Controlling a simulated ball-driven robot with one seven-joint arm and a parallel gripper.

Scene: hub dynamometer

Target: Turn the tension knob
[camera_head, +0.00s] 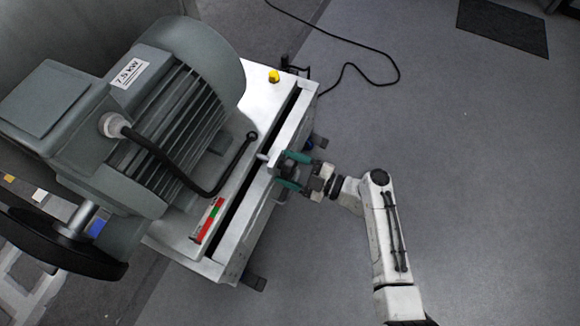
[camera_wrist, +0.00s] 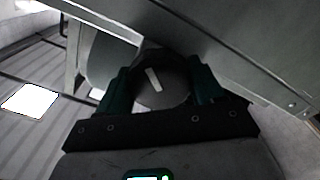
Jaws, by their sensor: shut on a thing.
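The tension knob (camera_wrist: 172,92) is a dark round knob with a pale bar mark on its face. In the wrist view it sits between the two green fingers of my gripper (camera_wrist: 160,80), which are shut on it. The bar mark is slightly tilted from upright. In the head view my gripper (camera_head: 292,170) is at the right side of the machine's pale bench, and the knob itself cannot be made out there behind the fingers.
A large grey motor (camera_head: 170,110) stands on the pale bench (camera_head: 225,262), with a black cable curving over it. A red and green strip (camera_head: 207,220) and a yellow knob (camera_head: 274,76) are on the bench top. A black cable (camera_head: 385,70) lies on otherwise open floor at right.

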